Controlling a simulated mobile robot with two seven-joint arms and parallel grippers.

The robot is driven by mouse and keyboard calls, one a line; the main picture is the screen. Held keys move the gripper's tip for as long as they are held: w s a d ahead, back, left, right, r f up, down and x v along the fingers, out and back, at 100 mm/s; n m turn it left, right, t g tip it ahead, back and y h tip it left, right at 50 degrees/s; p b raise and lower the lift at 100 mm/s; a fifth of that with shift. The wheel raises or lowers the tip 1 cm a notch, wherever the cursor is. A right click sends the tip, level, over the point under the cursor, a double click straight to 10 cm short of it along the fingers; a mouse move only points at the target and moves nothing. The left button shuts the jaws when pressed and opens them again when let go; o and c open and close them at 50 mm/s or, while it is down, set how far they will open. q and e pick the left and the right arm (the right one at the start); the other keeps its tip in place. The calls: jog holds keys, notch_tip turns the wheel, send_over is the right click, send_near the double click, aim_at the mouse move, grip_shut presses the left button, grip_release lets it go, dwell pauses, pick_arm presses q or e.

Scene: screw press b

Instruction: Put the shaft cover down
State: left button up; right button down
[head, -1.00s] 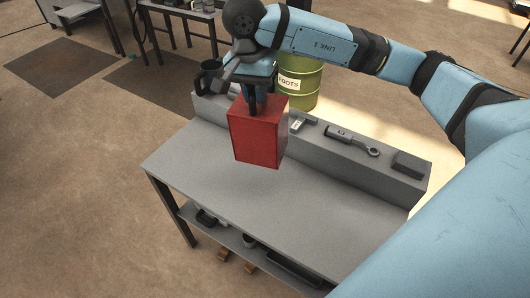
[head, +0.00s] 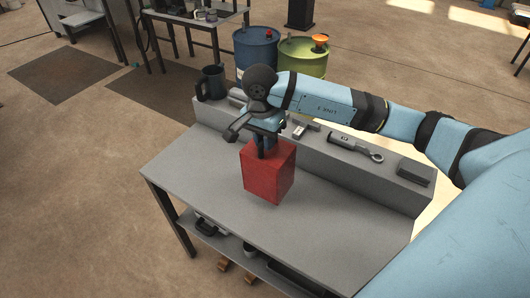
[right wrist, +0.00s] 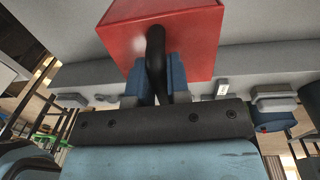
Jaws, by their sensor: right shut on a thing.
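The shaft cover is a red box (head: 268,172) in the head view, over the left middle of the grey workbench top (head: 330,222). It looks upright, and its lower edge is at or just above the bench top; I cannot tell whether it touches. My right gripper (head: 264,147) is above it, shut on its black handle. In the right wrist view the red cover (right wrist: 190,25) fills the top, with the dark handle (right wrist: 156,60) between the blue fingers (right wrist: 158,85). My left gripper is not in view.
A raised ledge (head: 385,185) runs along the bench's back, with a dark mug (head: 212,83), a wrench-like tool (head: 355,147) and a dark block (head: 413,171). Blue (head: 254,50) and green (head: 303,56) barrels stand behind. The bench top to the right of the cover is clear.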

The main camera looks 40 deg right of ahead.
aim_at(265, 154)
jog(key=shift+f, duration=2.7)
jog(key=c, duration=1.1)
grip_release()
jog(key=shift+r, duration=0.25)
jog(key=r, duration=0.7)
jog(key=r+b, duration=0.1)
jog(key=r, duration=0.2)
jog(key=shift+w+a+r, duration=0.2)
jog(key=shift+w+a, duration=0.05)
jog(key=shift+w, duration=0.15)
jog(key=shift+r, duration=0.6)
